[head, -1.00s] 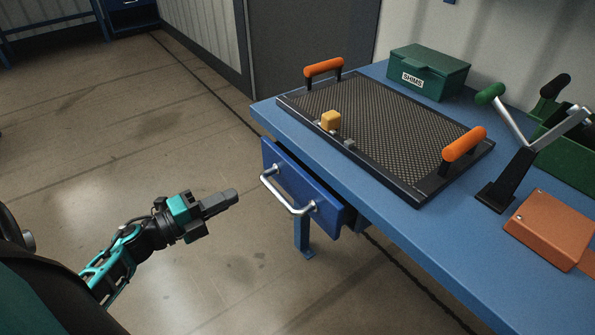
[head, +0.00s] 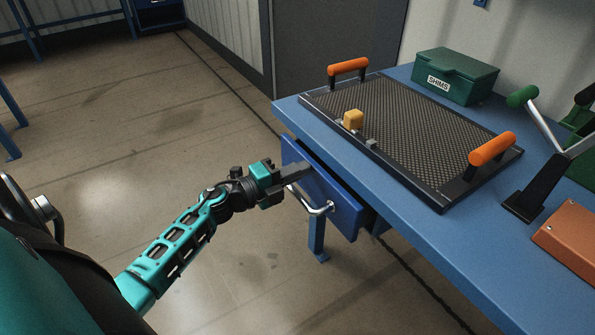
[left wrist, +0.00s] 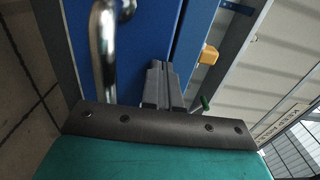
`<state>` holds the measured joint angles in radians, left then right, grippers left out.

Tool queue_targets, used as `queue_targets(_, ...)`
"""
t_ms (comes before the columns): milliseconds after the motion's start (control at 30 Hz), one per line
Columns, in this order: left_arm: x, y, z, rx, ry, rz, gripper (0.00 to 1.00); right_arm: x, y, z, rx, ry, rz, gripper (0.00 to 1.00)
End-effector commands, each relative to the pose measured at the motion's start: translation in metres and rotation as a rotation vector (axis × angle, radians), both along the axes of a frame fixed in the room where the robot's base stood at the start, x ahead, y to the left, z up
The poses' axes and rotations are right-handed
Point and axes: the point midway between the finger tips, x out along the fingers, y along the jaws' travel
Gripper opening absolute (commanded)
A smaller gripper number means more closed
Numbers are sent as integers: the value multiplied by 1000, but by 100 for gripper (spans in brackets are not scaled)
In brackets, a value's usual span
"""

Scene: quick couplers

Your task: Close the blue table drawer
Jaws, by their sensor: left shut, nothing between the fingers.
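The blue table drawer (head: 345,207) is under the near edge of the blue table (head: 400,207), and its front stands a little out from the table. A silver bar handle (head: 318,209) is on its front. My left gripper (head: 308,169) is shut and empty, with its fingertips at the upper part of the drawer front, beside the handle. In the left wrist view the fingers (left wrist: 163,75) point at the blue drawer front (left wrist: 150,35), with the handle (left wrist: 104,45) to their left. Whether the tips touch the front, I cannot tell. My right gripper is not in view.
The floor left of the table is clear.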

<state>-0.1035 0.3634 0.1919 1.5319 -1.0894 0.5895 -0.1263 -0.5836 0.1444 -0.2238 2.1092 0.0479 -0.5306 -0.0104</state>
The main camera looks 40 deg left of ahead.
Motion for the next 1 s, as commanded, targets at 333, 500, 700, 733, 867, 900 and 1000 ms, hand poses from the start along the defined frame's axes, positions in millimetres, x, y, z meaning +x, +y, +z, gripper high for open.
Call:
queue_targets(333,11,-5,0,-2,-2,-2,0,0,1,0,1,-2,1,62)
queue_targets(500,35,-14,0,-2,-2,-1,0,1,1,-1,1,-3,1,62)
queue_targets(700,36,-15,0,-1,-1,0,0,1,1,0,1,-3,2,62)
queue_targets(733,36,-15,0,-1,-1,0,0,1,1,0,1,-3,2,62)
queue_targets(867,35,-14,0,-1,-1,0,0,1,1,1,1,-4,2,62)
queue_targets(900,35,-13,0,-1,0,-1,0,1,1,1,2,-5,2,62)
queue_targets(1000,35,-11,0,0,0,-2,0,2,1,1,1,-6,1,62)
